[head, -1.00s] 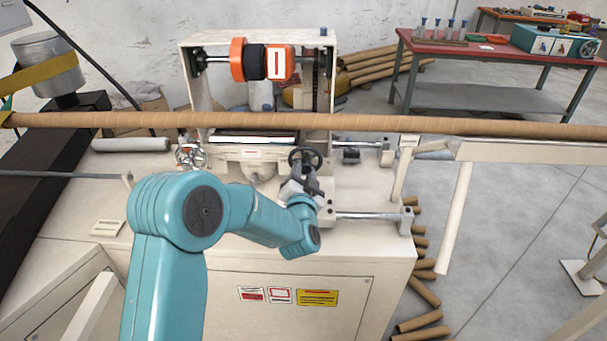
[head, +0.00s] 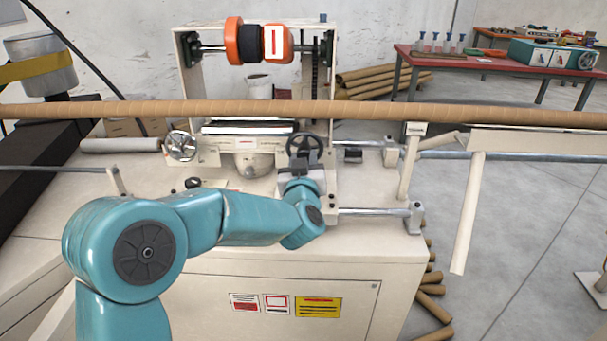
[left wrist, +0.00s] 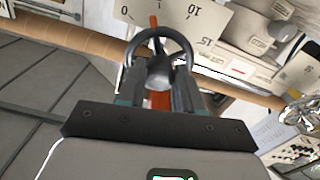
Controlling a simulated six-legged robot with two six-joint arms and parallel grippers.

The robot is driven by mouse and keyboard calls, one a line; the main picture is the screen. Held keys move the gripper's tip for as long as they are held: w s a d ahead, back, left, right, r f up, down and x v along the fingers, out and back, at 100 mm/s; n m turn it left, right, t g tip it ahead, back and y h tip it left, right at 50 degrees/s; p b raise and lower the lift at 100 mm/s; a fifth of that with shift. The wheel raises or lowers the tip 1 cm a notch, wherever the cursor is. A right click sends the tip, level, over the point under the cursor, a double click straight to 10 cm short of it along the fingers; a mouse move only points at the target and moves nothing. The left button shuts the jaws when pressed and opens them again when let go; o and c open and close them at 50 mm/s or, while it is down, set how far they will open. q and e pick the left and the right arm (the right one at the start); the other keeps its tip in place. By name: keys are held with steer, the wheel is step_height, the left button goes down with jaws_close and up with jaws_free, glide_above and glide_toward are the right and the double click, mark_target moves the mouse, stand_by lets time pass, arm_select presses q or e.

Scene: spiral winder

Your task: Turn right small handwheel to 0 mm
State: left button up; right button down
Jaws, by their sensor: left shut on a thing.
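The right small handwheel (head: 306,147) is a dark ring on the front of the cream winder. My left gripper (head: 303,164) comes at it from below and in front and is shut on it. In the left wrist view the handwheel (left wrist: 160,42) stands upright between my gripper's fingers (left wrist: 160,80), which cover its lower part. Behind it is a cream scale plate (left wrist: 178,22) marked 0, 10 and 15. An orange pointer (left wrist: 154,22) shows between the 0 and the 10; its exact reading is unclear. My right gripper is out of view.
A chrome handwheel (head: 180,146) is left of the dark one. A long cardboard tube (head: 400,112) crosses above both. A metal rail (head: 372,211) juts out at the right. Orange and black rollers (head: 258,43) sit in the top frame.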

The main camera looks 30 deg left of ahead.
arm_select(q)
steer(key=shift+n+b, duration=2.6)
steer(key=shift+n, duration=0.6)
steer(key=shift+r, duration=0.1)
steer(key=o, duration=1)
steer(key=shift+o, duration=0.2)
steer(key=shift+d, duration=0.1)
steer(key=v, duration=1.6)
steer(key=shift+s, duration=0.1)
